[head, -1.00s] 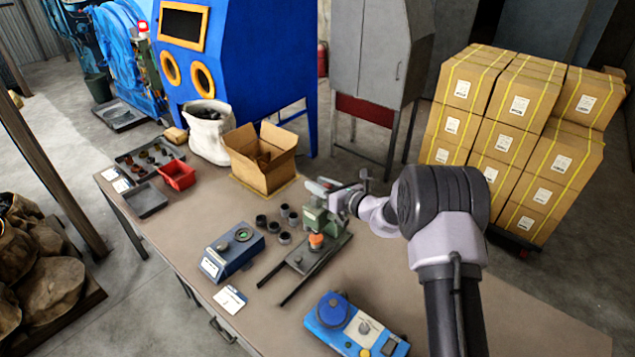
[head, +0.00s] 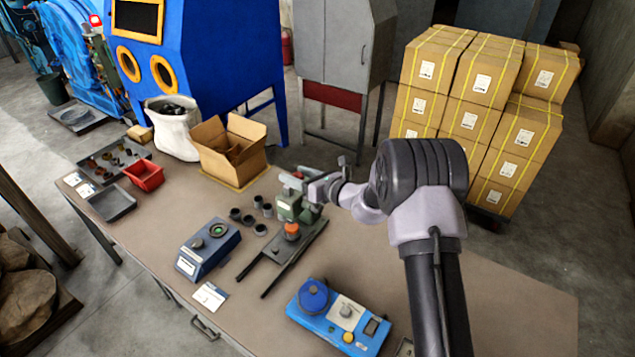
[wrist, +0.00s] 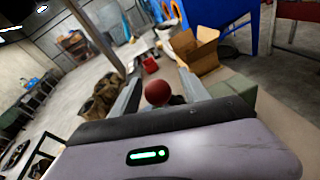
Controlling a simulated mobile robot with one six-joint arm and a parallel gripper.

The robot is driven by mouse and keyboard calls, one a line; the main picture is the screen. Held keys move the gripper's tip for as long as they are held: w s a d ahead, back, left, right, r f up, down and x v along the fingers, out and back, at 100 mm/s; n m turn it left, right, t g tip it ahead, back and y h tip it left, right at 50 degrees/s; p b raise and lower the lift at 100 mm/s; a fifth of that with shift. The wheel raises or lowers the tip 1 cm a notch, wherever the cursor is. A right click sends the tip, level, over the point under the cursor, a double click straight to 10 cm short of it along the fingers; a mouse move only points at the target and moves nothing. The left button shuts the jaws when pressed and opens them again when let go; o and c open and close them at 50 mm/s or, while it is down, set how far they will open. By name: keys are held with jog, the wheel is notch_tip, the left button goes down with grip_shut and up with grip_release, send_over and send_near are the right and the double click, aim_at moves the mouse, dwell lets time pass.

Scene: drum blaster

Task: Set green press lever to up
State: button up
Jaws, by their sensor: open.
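The green press (head: 287,207) stands on the workbench (head: 400,262), on a dark base with two rails toward the front. An orange-red round part (head: 292,231) sits low on its front. My gripper (head: 312,189) is at the upper right of the press, close to it. In the wrist view, a red ball knob (wrist: 157,92) shows between the two open fingers of my gripper (wrist: 157,83); it looks like the lever's end. Whether the fingers touch it I cannot tell. Part of the green body (wrist: 238,87) shows at right. The lever's arm is mostly hidden.
Several dark cups (head: 248,219) stand left of the press. A blue-grey device (head: 208,248) and a bright blue device (head: 338,315) sit nearer the front. An open cardboard box (head: 228,150) stands behind. The bench's right part is clear.

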jog(key=v, duration=1.5)
